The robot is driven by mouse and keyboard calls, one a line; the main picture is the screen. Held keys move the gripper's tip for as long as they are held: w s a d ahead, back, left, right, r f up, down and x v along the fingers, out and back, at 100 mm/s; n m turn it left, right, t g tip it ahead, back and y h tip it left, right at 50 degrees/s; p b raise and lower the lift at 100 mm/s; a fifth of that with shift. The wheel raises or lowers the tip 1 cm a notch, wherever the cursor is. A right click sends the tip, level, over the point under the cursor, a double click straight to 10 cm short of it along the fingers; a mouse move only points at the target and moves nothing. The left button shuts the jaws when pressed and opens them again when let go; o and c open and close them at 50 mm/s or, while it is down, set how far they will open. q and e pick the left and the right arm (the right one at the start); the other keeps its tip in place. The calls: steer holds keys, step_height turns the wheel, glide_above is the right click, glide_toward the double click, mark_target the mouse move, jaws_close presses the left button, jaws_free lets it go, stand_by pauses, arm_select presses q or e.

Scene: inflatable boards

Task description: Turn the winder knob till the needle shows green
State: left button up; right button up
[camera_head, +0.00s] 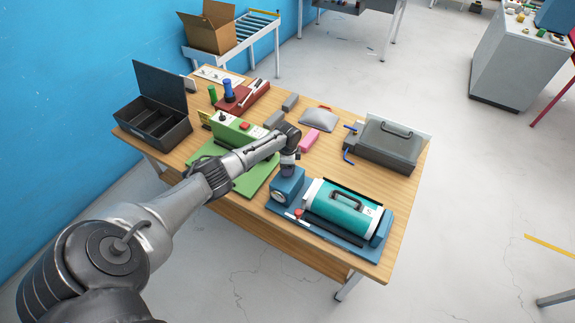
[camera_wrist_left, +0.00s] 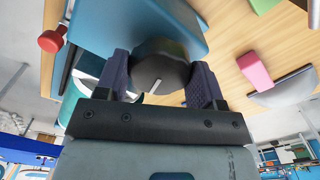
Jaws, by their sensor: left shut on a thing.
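A teal-roll winder unit (camera_head: 340,207) lies at the front right of the wooden table. A blue box (camera_head: 286,187) stands at its left end with a round white gauge (camera_head: 278,197) on the front; its needle is too small to read. My left gripper (camera_head: 289,168) points down at the top of the blue box. In the left wrist view its two fingers (camera_wrist_left: 162,66) are shut on a dark round knob (camera_wrist_left: 160,58) with a white mark line. The blue box (camera_wrist_left: 140,20) shows behind it. My right gripper is in neither view.
A red knob (camera_head: 298,214) sits in front of the winder. A green machine (camera_head: 235,132), a pink block (camera_head: 309,140), a grey pouch (camera_head: 318,118), a dark grey case (camera_head: 384,148) and an open black box (camera_head: 155,120) share the table. Bare wood shows along the front edge.

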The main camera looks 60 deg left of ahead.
arm_select(q)
steer(key=shift+r, duration=0.1)
stand_by(0.3)
steer(key=o, duration=0.9)
step_height(320, 180, up, 14)
steer(key=shift+f, duration=0.15)
